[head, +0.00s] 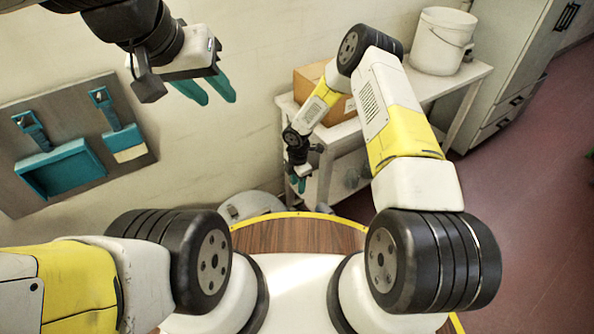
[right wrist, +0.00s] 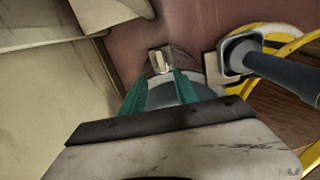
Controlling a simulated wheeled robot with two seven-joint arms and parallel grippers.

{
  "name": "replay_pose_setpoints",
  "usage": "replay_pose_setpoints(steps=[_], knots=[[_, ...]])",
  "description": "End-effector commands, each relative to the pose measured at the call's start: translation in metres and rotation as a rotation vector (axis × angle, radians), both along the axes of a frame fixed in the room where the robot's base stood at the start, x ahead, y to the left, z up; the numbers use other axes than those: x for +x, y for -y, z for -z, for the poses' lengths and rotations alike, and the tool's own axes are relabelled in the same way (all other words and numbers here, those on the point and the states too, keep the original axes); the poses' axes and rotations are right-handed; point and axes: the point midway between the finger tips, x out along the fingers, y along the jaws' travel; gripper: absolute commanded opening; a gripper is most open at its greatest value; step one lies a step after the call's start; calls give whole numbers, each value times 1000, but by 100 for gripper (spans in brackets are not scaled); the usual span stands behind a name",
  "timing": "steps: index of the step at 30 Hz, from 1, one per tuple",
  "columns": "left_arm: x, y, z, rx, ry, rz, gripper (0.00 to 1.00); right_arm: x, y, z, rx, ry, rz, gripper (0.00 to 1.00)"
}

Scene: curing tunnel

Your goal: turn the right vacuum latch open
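A grey panel on the wall at the left of the head view carries two teal latches. The right latch (head: 104,103) sits above a small teal-and-cream block (head: 124,143). The left latch (head: 32,129) sits above a teal open-fronted frame (head: 60,166). Both latch levers appear tilted in the picture; I cannot tell their exact turn. My left gripper (head: 206,93) is open and empty, right of and apart from the right latch. My right gripper (head: 297,185) hangs low beside the white table. In the right wrist view, its teal fingers (right wrist: 162,88) are apart with nothing gripped.
A white table (head: 464,72) against the wall holds a cardboard box (head: 310,78) and a white bucket (head: 441,42). A grey cabinet (head: 510,60) stands at the right. The red floor (head: 535,200) is clear at the right.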

Motion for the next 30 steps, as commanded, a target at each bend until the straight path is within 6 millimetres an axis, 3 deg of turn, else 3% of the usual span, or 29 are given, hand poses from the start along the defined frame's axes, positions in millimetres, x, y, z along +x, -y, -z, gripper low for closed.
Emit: replay_pose_setpoints(steps=[18, 30], knots=[[0, 0, 0, 0, 0, 0, 36, -9, -6, 85, 7, -15, -42, 36], [0, 0, 0, 0, 0, 0, 36, -8, -5, 98, 6, -13, -42, 36]])
